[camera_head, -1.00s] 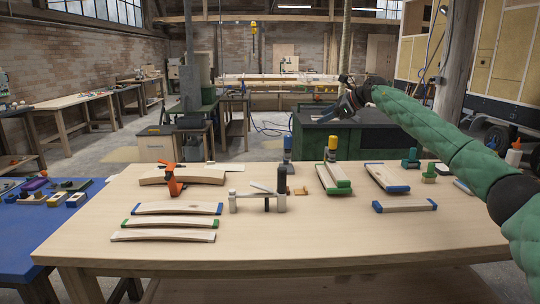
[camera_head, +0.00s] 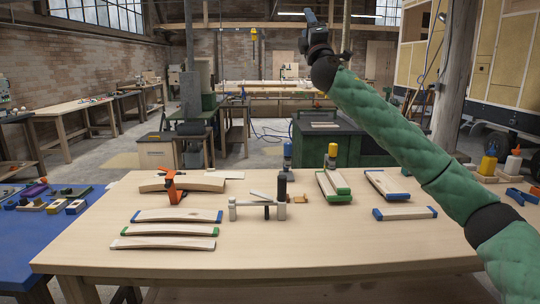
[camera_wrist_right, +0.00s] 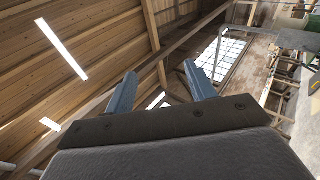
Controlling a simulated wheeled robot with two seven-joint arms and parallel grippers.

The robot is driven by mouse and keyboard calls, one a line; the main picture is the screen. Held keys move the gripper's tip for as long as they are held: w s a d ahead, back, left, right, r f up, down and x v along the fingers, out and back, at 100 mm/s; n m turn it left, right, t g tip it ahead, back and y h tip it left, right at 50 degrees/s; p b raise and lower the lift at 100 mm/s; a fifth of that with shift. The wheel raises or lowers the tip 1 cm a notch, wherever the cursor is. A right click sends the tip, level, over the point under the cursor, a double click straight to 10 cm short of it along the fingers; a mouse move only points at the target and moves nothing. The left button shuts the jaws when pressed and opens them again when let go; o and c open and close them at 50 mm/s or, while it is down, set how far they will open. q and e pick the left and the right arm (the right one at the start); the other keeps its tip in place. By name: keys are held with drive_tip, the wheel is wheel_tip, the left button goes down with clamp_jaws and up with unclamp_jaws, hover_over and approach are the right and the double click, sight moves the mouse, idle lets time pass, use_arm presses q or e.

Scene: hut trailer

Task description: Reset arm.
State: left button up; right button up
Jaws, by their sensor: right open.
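My right gripper (camera_head: 309,22) is raised high above the far side of the workbench in the head view, pointing up. In the right wrist view its two blue-grey fingers (camera_wrist_right: 155,93) stand apart with nothing between them; behind them are the roof and a window. My right arm, in green padded covering, comes in from the right edge. My left gripper is not in the head view.
The wooden workbench (camera_head: 300,245) carries curved slats (camera_head: 175,215) with blue and green ends, an orange clamp (camera_head: 173,187), a small white-and-black jig (camera_head: 258,208) and glue bottles (camera_head: 489,163). A blue table (camera_head: 35,240) stands left. The bench front is clear.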

drive_tip(key=s+f+m+g+h+p, duration=0.15)
drive_tip(key=s+f+m+g, duration=0.4)
drive_tip(key=f, duration=0.95)
drive_tip(key=s+f+m+g+h+p, duration=0.1)
drive_tip(key=s+f+m+g+h, duration=0.2)
drive_tip(key=s+f+m, duration=0.85)
drive_tip(key=s+f+g+h+p, duration=0.15)
drive_tip(key=s+f+g, duration=0.35)
drive_tip(key=f, duration=1.4)
drive_tip(key=s+d+f+m+g+y+p, duration=0.1)
drive_tip(key=s+d+f+m+g, duration=0.15)
drive_tip(key=s+f, duration=1)
drive_tip(key=s+d+f+m+g+p, duration=0.1)
drive_tip(key=s+f+g+p, duration=0.15)
drive_tip(key=s+f, duration=1)
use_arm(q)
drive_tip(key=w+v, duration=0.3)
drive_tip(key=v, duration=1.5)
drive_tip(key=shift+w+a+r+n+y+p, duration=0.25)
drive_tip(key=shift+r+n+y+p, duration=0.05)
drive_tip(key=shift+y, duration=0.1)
use_arm(e)
drive_tip(key=s+f+g, duration=0.5)
drive_tip(key=s+f, duration=0.7)
drive_tip(key=s, duration=0.5)
drive_tip(key=shift+s+a+f, duration=0.2)
drive_tip(key=shift+s+a, duration=0.05)
drive_tip(key=shift+s, duration=0.05)
